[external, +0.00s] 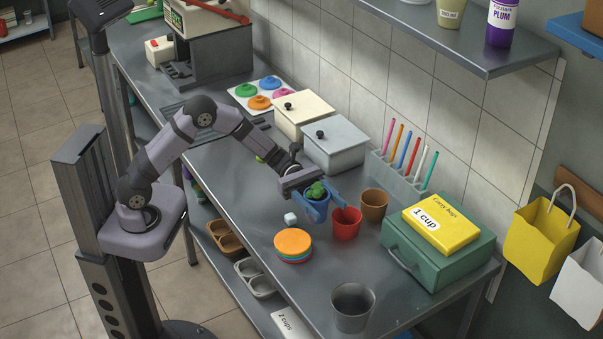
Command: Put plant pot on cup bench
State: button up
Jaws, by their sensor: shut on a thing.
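The plant pot (317,191), with a lumpy green plant on top, is between the blue fingers of my gripper (317,201), right of the counter's middle. My gripper is shut on it. The fingers hide much of the pot, and I cannot tell whether its base touches the surface. A red cup (346,220) stands just right of my gripper, with a brown cup (374,205) beyond it. Both stand on the grey metal bench (400,302).
A metal cup (352,307) stands near the front edge. A green case (440,248) is at right. Lidded boxes (334,145) and a straw rack (398,172) stand behind.

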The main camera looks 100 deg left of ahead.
jog(key=w+d+r+m+g+h+b, duration=0.1)
jog(key=w+d+m+g+h+b, duration=0.15)
jog(key=d, duration=0.55)
jog(key=w+d+r+m+g+h+b, duration=0.15)
jog(key=w+d, duration=0.25)
jog(key=d, duration=0.4)
jog(key=shift+g+y, duration=0.3)
jog(key=shift+g, duration=0.1)
jog(key=shift+a+f+p, duration=0.2)
jog(key=shift+f+p, duration=0.35)
jog(key=shift+f, duration=4.65)
jog(key=shift+f, duration=0.2)
jog(key=o, duration=1.3)
jog(key=shift+r, duration=0.1)
